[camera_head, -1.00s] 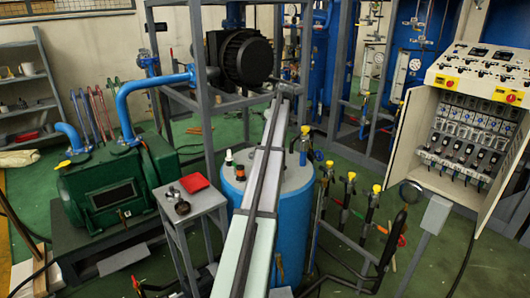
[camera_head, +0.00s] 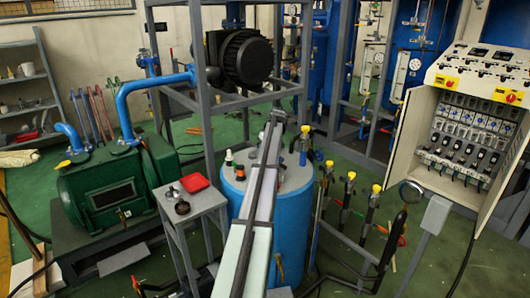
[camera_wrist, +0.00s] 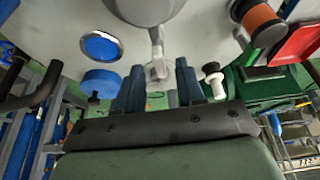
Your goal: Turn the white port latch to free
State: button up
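The white port latch (camera_wrist: 158,69) is a small pale lever in the wrist view. It hangs from a round grey port (camera_wrist: 150,8) on a pale surface. My gripper (camera_wrist: 161,76) has its two dark blue fingers apart, one on each side of the latch's end. I cannot tell whether either finger touches it. In the head view my gripper (camera_head: 277,118) is small, at the far end of my arm over the blue tank (camera_head: 292,235). The latch cannot be made out there, likely hidden by my arm.
In the wrist view a blue cap (camera_wrist: 100,80), a blue-faced round fitting (camera_wrist: 100,45), a white-and-black knob (camera_wrist: 214,80) and an orange-and-black knob (camera_wrist: 262,25) stand around the latch. A small stand with a red tray (camera_head: 195,183) is left of the tank; yellow-topped valves (camera_head: 350,177) are right.

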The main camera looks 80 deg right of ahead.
jog(key=shift+w+d+f, duration=0.15)
jog(key=shift+f, duration=0.35)
jog(key=shift+c, duration=0.2)
grip_shut()
